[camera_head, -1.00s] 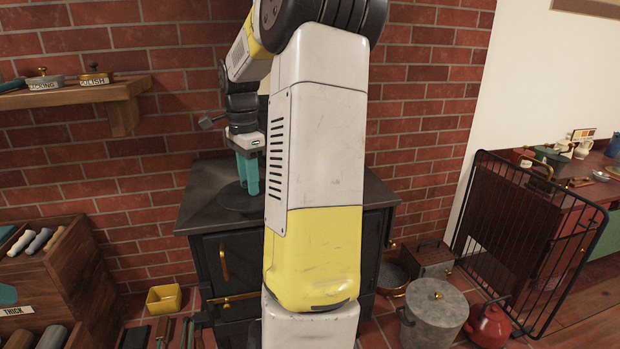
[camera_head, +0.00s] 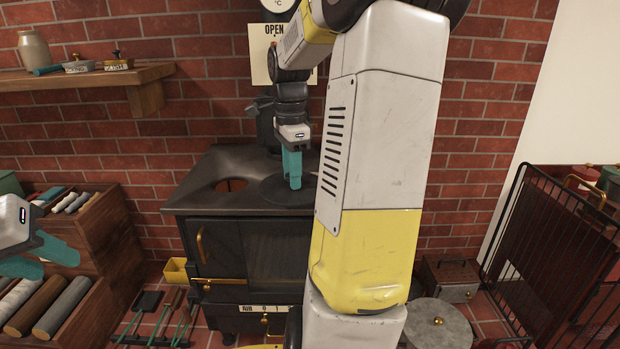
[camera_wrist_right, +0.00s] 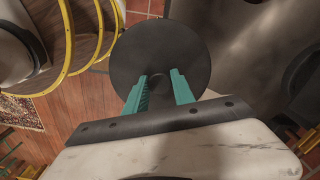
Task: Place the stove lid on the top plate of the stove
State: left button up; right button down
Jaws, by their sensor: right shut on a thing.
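The stove lid (camera_head: 270,191) is a flat black disc with a knob. My right gripper (camera_head: 292,168) points down and is shut on its knob; the wrist view also shows the lid (camera_wrist_right: 185,40) with the knob between the teal fingers (camera_wrist_right: 160,90). In the head view the lid appears over the stove's dark top plate (camera_head: 215,160), right of a round opening (camera_head: 230,186) with a reddish inside. The wrist view shows floor beside the lid; its height above the plate is unclear. My left gripper (camera_head: 45,258) is at the left edge, fingers apart and empty.
A wall shelf (camera_head: 85,80) holds a jar and small tins. Wooden racks (camera_head: 110,235) with rolls stand left of the stove. A stovepipe (camera_head: 265,122) rises behind. A black wire guard (camera_head: 550,240) and grey pot (camera_head: 437,325) are at right.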

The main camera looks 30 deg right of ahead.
jog(key=w+d, duration=0.1)
jog(key=d, duration=0.4)
jog(key=w+d+f, duration=0.1)
jog(key=w+d, duration=0.1)
jog(key=d, duration=0.3)
jog(key=w+d, duration=0.2)
jog(key=d, duration=0.3)
jog(key=shift+w+d+f, duration=0.15)
jog(key=shift+w+f, duration=0.1)
jog(key=shift+f, duration=1.7)
jog(key=c, duration=1.5)
grip_release()
jog(key=shift+f, duration=0.2)
jog(key=o, duration=0.4)
jog(key=shift+o, duration=0.2)
